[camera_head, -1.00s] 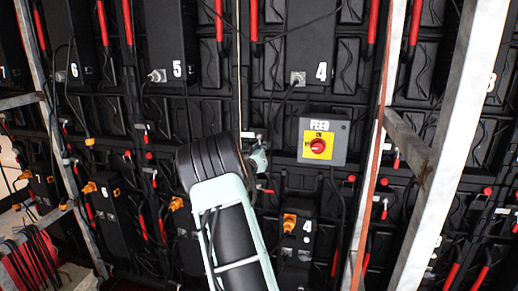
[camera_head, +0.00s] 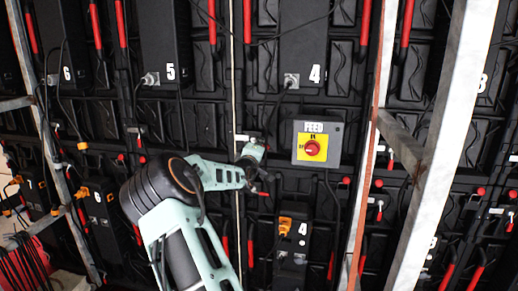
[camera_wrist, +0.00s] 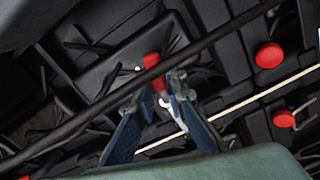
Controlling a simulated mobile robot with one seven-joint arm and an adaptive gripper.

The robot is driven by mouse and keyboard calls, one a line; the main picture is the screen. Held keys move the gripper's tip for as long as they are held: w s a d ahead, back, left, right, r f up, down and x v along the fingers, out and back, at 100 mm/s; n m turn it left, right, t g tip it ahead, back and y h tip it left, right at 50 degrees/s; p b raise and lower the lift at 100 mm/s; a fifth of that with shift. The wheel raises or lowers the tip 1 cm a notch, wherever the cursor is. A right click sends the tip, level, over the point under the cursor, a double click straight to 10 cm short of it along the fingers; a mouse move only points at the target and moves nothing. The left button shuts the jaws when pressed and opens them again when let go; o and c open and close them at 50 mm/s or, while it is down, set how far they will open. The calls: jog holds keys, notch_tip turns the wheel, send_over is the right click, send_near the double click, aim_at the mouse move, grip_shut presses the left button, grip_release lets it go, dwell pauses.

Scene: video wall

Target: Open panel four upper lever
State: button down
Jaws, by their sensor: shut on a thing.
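My gripper (camera_wrist: 159,90) shows in the wrist view as two dark blue fingers closed on a red-tipped lever (camera_wrist: 153,62) with a pale metal stem between them. In the head view my gripper (camera_head: 257,173) is small and partly hidden by my wrist, in front of the dark panel wall. It is left of and a little below the grey FEED box (camera_head: 321,158). The black box numbered 4 (camera_head: 303,52) is above it, and a smaller lower box numbered 4 (camera_head: 292,258) is below right. How far the lever is turned cannot be told.
A black cable (camera_wrist: 100,104) crosses close to the fingers in the wrist view. Two red knobs (camera_wrist: 268,55) are at its right. In the head view a slanted metal post (camera_head: 437,150) stands at the right, and another frame (camera_head: 52,140) at the left.

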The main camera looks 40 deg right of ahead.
jog(key=shift+r+n+b, duration=0.2)
jog(key=shift+n+b, duration=0.05)
jog(key=shift+n, duration=0.6)
jog(key=shift+r+n+b, duration=0.2)
jog(key=shift+n, duration=0.65)
jog(key=c, duration=1.9)
grip_release()
jog(key=shift+s+r, duration=0.1)
jog(key=shift+c, duration=0.2)
jog(key=v, duration=1.2)
